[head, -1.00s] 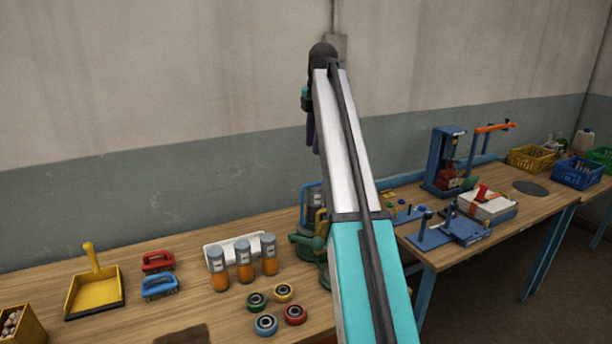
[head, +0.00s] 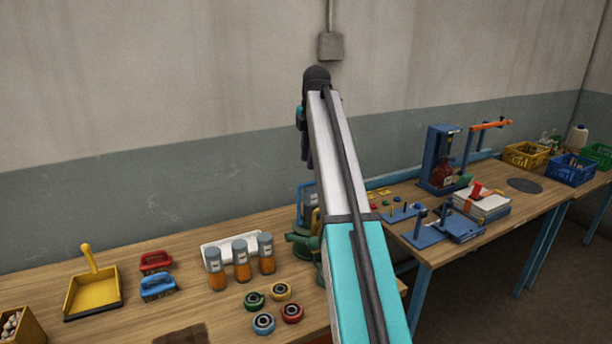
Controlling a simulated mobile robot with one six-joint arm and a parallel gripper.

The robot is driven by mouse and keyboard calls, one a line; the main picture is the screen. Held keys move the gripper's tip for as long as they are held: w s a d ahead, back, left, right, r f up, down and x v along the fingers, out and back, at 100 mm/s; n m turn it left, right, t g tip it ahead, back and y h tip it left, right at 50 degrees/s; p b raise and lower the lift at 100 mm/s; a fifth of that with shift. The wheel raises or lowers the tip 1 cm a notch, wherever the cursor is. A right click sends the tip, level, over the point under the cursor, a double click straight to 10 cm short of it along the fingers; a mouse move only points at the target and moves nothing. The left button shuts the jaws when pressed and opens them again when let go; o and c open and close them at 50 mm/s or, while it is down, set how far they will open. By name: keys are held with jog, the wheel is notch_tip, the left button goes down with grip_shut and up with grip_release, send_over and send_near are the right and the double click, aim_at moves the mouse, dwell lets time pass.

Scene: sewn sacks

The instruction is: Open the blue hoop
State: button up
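I cannot pick out a blue hoop with certainty. A blue stand (head: 438,160) with a red item in it is at the back of the right bench. Part of another blue item (head: 304,205) shows beside a green device, mostly behind my arm. A small blue ring-shaped part (head: 263,323) lies at the front of the left bench. My arm rises through the middle of the view and bends at a dark joint; a teal and dark part hangs behind it. My gripper is hidden, so its state does not show.
Green, yellow and red rings (head: 291,313) lie by the blue one. Orange jars (head: 241,260), brushes (head: 158,288) and a yellow dustpan (head: 93,290) stand on the left bench. Blue fixtures (head: 430,235), a stack (head: 483,203) and crates (head: 525,155) occupy the right bench.

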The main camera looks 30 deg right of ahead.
jog(key=shift+w+f+p, duration=0.25)
jog(key=shift+f+p, duration=0.15)
jog(key=shift+f, duration=0.95)
jog(key=shift+w+f+p, duration=0.3)
jog(key=shift+f+p, duration=0.1)
jog(key=shift+f, duration=0.95)
jog(key=shift+w+f+p, duration=0.25)
jog(key=shift+f+p, duration=0.15)
jog(key=shift+f, duration=0.95)
grip_shut()
